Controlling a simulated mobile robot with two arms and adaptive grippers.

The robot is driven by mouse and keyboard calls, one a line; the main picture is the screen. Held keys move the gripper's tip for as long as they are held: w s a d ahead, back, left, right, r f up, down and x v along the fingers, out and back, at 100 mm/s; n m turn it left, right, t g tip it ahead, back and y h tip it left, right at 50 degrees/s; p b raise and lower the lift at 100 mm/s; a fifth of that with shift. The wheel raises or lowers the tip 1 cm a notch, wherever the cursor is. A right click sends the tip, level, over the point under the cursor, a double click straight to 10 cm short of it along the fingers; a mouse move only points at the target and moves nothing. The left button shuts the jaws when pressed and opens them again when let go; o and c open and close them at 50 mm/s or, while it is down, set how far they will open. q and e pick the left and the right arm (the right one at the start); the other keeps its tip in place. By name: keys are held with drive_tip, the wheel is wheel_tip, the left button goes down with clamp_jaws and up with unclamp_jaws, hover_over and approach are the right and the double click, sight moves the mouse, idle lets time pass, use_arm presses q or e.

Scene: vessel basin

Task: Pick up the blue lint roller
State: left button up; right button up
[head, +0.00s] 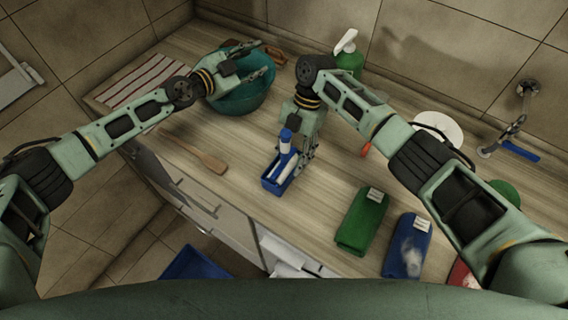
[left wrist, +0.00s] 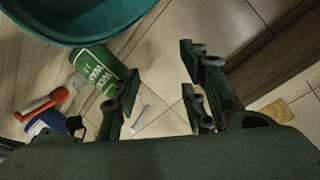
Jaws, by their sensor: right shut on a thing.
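The blue lint roller (head: 285,137) has a blue end on top and a white roll below it. I cannot tell whether roller and tray are one piece. My left gripper (head: 262,62) is open and empty above the teal basin (head: 238,104). Its spread fingers (left wrist: 160,85) also show in the left wrist view.
A wooden spatula (head: 208,160) lies left of the roller. A green bottle (head: 362,220) and a blue bottle (head: 407,245) lie at the front right. A pump bottle (head: 347,60) and white plate (head: 440,127) stand behind. A striped cloth (head: 140,78) lies back left.

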use_arm(q)
drive_tip(key=s+a+f+n+t, duration=0.1)
drive_tip(key=s+a+f+n, duration=0.1)
drive_tip(key=s+f, duration=0.45)
drive_tip(key=n+h, duration=0.3)
drive_tip(key=n, duration=0.1)
approach(281, 154)
drive_tip(key=shift+g+h, duration=0.3)
drive_tip(key=shift+g, duration=0.1)
drive_tip(key=x, duration=0.9)
drive_tip(key=shift+w+d, duration=0.1)
drive_tip(key=shift+w, duration=0.25)
clamp_jaws()
